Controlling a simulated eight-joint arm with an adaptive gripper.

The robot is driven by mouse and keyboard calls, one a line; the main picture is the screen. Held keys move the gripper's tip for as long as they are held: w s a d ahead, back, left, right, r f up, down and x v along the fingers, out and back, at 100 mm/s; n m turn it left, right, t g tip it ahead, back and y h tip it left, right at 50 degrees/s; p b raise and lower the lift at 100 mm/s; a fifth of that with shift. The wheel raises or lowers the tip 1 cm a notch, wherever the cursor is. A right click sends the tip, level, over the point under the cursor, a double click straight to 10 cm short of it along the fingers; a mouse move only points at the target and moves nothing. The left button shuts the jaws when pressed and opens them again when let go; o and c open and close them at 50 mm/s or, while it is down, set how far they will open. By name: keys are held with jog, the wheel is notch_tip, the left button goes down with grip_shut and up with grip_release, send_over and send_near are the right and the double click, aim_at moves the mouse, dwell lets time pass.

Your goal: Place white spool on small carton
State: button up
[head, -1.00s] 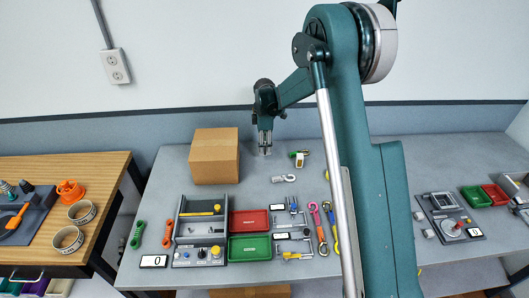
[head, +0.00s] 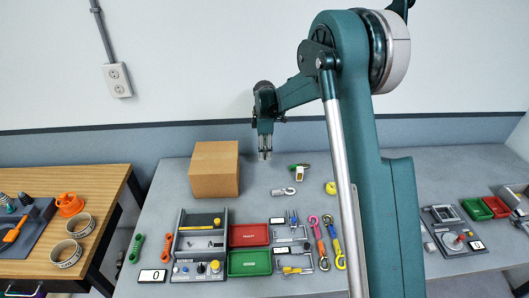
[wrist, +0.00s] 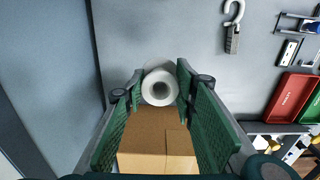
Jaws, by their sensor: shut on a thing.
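The white spool (wrist: 159,88) shows end-on in the wrist view, with a dark hole at its middle. It sits between the tips of my gripper (wrist: 158,85), whose green fingers are shut on it. In the head view my gripper (head: 265,156) is just right of the brown carton (head: 214,170) in the picture, and the spool cannot be made out there. The carton stands closed on the grey table, with a flat top.
A hook clip (head: 283,191) and a green-and-white item (head: 299,171) lie right of the carton. A grey organiser (head: 201,243) with red (head: 249,235) and green (head: 249,262) trays stands in front, with tools beside it. The wall rises behind the table.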

notch_tip(320, 180, up, 15)
jog(key=p, duration=0.6)
send_over(215, 156)
jog(key=shift+r, duration=0.2)
jog(key=shift+f, duration=0.15)
jog(key=shift+f, duration=3)
jog(key=shift+f+p, duration=0.35)
jog(key=shift+f, duration=1.5)
jog(key=shift+f, duration=0.2)
jog(key=o, duration=0.9)
